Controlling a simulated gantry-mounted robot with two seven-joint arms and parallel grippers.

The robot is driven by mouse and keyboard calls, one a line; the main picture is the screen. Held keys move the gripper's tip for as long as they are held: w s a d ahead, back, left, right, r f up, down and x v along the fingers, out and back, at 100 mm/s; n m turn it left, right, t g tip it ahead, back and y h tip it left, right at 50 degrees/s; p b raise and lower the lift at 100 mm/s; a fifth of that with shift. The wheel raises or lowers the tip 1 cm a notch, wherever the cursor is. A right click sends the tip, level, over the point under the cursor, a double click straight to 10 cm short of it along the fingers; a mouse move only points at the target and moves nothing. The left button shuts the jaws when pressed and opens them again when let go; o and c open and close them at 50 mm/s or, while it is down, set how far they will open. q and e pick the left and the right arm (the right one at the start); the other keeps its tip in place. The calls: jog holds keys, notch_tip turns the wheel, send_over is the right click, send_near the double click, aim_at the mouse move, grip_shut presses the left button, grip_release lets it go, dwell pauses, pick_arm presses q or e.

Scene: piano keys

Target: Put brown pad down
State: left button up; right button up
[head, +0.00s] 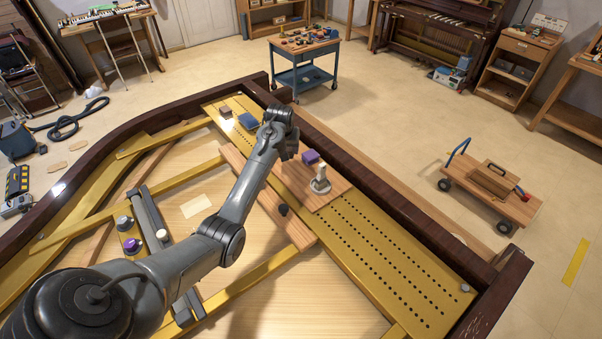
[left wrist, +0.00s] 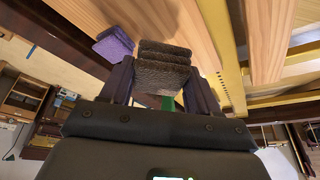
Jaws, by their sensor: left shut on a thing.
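My left gripper (left wrist: 160,82) is shut on a dark brown, rough-textured pad (left wrist: 163,66) with a layered look, held between its two fingers in the left wrist view. In the head view, my left wrist hangs over the wooden board in the piano frame; it hides the fingers and the held pad. A purple pad (head: 310,157) lies on the board just right of the wrist. It also shows in the left wrist view (left wrist: 115,45), apart from the held pad. I cannot tell whether the held pad touches the board. My right gripper is not in view.
A blue pad (head: 248,121) and a small brown block (head: 225,111) lie on the gold plate beyond the wrist. A pale upright object (head: 320,180) stands near the purple pad. The dark rim (head: 400,215) borders the frame.

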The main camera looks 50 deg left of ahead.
pick_arm(q)
send_over(288, 169)
jog(key=d, duration=0.1)
jog(key=f, duration=0.3)
jog(key=s+f, duration=0.1)
jog(key=f, duration=0.1)
jog(key=shift+d+f, duration=0.1)
jog(key=shift+f, duration=1.8)
jog(key=shift+f, duration=0.1)
jog(key=o, duration=1)
jog(key=shift+d+r, duration=0.1)
jog(key=shift+r, duration=0.4)
jog(key=p+v, duration=0.1)
jog(key=v, duration=1)
jog(key=shift+s, duration=0.1)
